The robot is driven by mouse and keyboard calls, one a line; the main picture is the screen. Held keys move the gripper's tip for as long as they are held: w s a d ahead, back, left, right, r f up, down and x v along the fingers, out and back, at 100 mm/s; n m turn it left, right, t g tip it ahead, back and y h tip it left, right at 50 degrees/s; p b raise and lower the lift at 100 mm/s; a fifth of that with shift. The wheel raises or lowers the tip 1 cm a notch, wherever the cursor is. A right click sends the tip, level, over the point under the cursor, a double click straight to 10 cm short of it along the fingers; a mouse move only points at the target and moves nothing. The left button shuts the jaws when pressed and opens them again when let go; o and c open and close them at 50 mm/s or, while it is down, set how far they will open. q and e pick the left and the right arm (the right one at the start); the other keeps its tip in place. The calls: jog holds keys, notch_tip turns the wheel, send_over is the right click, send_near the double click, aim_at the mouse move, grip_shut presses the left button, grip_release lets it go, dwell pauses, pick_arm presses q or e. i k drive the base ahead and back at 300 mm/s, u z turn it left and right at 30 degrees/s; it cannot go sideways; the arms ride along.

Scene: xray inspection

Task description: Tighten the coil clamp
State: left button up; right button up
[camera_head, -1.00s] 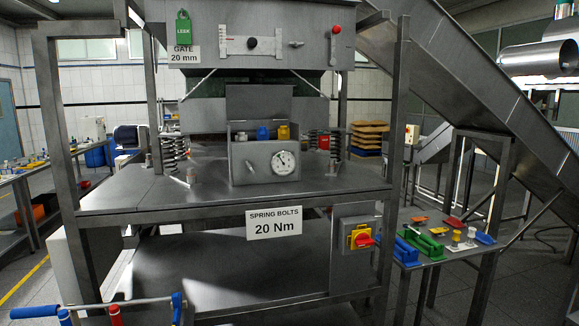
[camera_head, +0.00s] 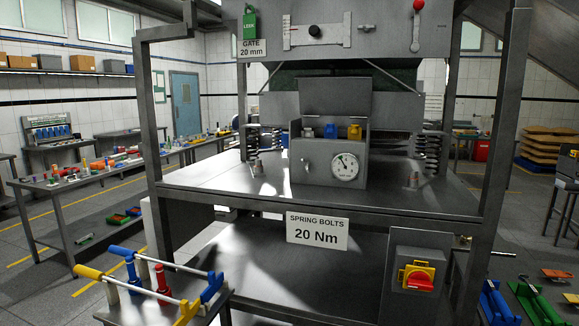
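No part is labelled as the coil clamp, and I cannot tell which part it is. Metal coil springs stand at the left (camera_head: 251,143) and right (camera_head: 432,152) of the grey machine's deck. A small upright bolt-like piece (camera_head: 257,166) stands in front of the left coil, and another (camera_head: 413,181) in front of the right coil. A sign (camera_head: 317,232) below the deck reads "SPRING BOLTS 20 Nm". A bar tool with a blue handle (camera_head: 126,252) and one with a yellow handle (camera_head: 88,272) rest on a stand at lower left. Neither gripper is in view.
A grey box (camera_head: 308,160) with a round gauge (camera_head: 344,166) stands mid-deck. A red-and-yellow switch (camera_head: 418,276) is on the front right. Frame posts flank the deck. A long bench (camera_head: 60,183) with small items is at left. Blue and green tools lie at lower right.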

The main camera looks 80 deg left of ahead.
aim_at(306, 164)
jog(key=u, duration=0.75)
jog(key=i, duration=0.75)
jog(key=u, duration=0.85)
